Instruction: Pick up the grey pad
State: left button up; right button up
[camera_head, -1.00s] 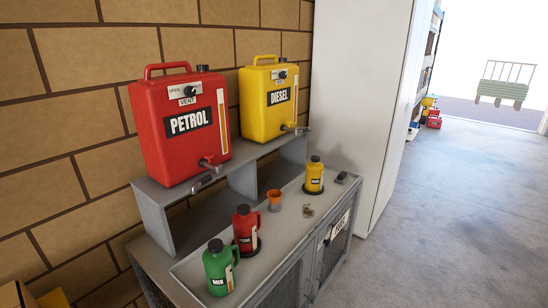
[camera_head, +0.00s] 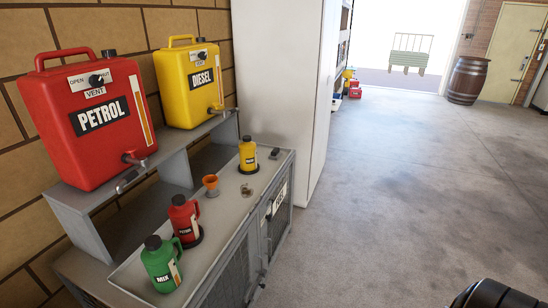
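I cannot make out a clear grey pad. A small dark block (camera_head: 275,153) lies at the far end of the grey bench top (camera_head: 222,215), right of the yellow bottle; it is too small to tell what it is. A small brownish item (camera_head: 247,190) lies nearer, in the middle of the bench top. Neither of my grippers is in view.
Green (camera_head: 162,266), red (camera_head: 184,222) and yellow (camera_head: 248,155) bottles and an orange funnel (camera_head: 211,185) stand on the bench. Red (camera_head: 90,120) and yellow (camera_head: 190,85) cans stand on the raised shelf. Open floor (camera_head: 400,190) lies right; a barrel (camera_head: 468,80) stands far off.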

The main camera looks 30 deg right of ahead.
aim_at(275, 154)
jog(key=z, duration=0.5)
jog(key=k, duration=0.65)
jog(key=z, duration=1)
jog(key=k, duration=0.7)
jog(key=z, duration=0.65)
jog(key=i, duration=1.75)
jog(key=u, duration=0.25)
jog(key=i, duration=1.85)
jog(key=u, duration=1.35)
jog(key=i, duration=0.9)
jog(key=u, duration=1.4)
jog(key=i, duration=0.45)
jog(key=u, duration=0.4)
